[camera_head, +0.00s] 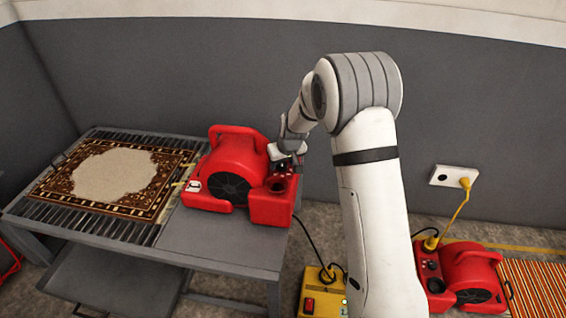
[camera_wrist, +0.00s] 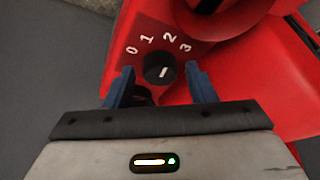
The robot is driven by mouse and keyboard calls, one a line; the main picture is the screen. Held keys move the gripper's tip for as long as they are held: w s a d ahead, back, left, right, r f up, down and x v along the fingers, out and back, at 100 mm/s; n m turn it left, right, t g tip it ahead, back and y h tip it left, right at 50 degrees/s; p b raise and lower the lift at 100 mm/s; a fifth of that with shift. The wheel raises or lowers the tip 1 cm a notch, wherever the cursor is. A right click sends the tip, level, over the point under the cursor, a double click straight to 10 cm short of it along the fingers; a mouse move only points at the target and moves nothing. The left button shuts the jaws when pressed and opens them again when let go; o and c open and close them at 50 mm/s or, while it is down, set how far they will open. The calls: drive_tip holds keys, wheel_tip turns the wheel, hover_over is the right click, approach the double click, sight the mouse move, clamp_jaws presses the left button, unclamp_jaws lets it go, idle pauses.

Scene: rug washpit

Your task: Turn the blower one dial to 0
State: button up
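A red blower (camera_head: 235,165) stands on the right end of the grey slatted table. My gripper (camera_head: 286,153) is at its right-hand control end. In the wrist view, a round black dial (camera_wrist: 158,67) sits on the red panel below white numbers 0, 1, 2 and 3. Its short white mark slants up to the right, roughly toward the 2 and 3 side. My gripper (camera_wrist: 160,69) is open, with its blue fingers apart on the left and right of the dial. Contact with the dial is not visible.
A patterned rug (camera_head: 112,178) lies on the table (camera_head: 225,240) left of the blower. A second red blower (camera_head: 468,272) stands on the floor at right, near an orange striped rug (camera_head: 537,285). A yellow box with a red switch (camera_head: 316,292) and cables are on the floor. A wall outlet (camera_head: 453,176) is at right.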

drive_tip(key=c, duration=0.8)
drive_tip(key=shift+c, duration=0.2)
drive_tip(key=shift+f+n+b, duration=0.15)
drive_tip(key=shift+n+b, duration=0.25)
drive_tip(key=shift+b, duration=0.35)
drive_tip(key=shift+w+d+f+n+y+b, duration=0.1)
drive_tip(key=shift+n+y+b, duration=0.4)
drive_tip(key=shift+b, duration=0.55)
drive_tip(key=n+g+b, duration=0.1)
drive_tip(key=n+b, duration=0.2)
drive_tip(key=b, duration=0.1)
drive_tip(key=shift+n+y, duration=0.3)
drive_tip(key=shift+y, duration=0.1)
drive_tip(key=n+g+b, duration=0.1)
drive_tip(key=n, duration=0.1)
drive_tip(key=shift+w+d+n+y, duration=0.1)
drive_tip(key=shift+n+y, duration=0.2)
drive_tip(key=shift+n, duration=0.1)
drive_tip(key=n, duration=0.1)
drive_tip(key=n+g, duration=0.1)
drive_tip(key=shift+r+n, duration=0.25)
drive_tip(key=shift+n, duration=0.05)
drive_tip(key=n+g+p, duration=0.1)
drive_tip(key=n+g, duration=0.1)
drive_tip(key=n, duration=0.3)
drive_tip(key=shift+w, duration=0.15)
